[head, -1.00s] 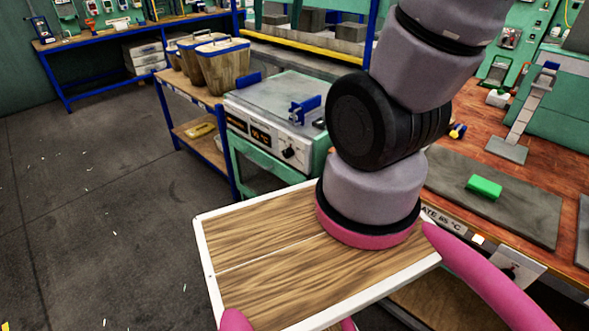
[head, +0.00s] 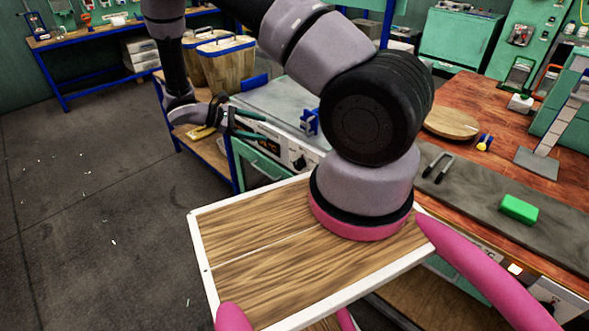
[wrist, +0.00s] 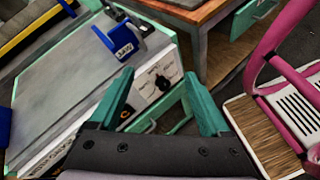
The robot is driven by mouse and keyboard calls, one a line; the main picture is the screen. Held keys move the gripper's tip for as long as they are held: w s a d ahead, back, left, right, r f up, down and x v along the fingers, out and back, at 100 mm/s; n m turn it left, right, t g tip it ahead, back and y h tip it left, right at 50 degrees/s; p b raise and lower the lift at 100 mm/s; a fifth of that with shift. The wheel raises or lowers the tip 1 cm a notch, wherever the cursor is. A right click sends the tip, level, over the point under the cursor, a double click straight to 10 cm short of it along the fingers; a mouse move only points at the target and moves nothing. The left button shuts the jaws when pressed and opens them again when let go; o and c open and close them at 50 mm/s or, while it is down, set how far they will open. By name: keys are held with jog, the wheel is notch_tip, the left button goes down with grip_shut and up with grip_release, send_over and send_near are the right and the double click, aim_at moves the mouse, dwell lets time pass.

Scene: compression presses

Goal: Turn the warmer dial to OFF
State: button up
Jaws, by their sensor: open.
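The black warmer dial (head: 299,160) is on the white front panel of the pale-topped warmer unit (head: 270,104), beside a lit orange display. In the wrist view the dial (wrist: 162,83) shows between my green fingertips, farther off, with small markings around it that are too small to read. My gripper (head: 266,126) is open and empty, to the left of the dial in the head view and apart from it. In the wrist view my gripper (wrist: 158,78) points toward the panel.
A blue bracket (wrist: 119,42) stands on the unit's top near the dial. Wooden bins (head: 228,66) stand behind on a blue-framed bench. A wooden workbench at right holds a green block (head: 519,208) and a grey mat. Open floor (head: 90,210) lies at left.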

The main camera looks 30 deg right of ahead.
notch_tip(320, 180, down, 12)
jog(key=s+n+t+h, duration=0.1)
jog(key=n+t+h, duration=0.2)
jog(key=n+t, duration=0.15)
jog(key=n+t+h, duration=0.1)
jog(key=n+t, duration=0.3)
jog(key=n, duration=0.2)
send_near(296, 167)
jog(key=x, duration=0.9)
grip_shut()
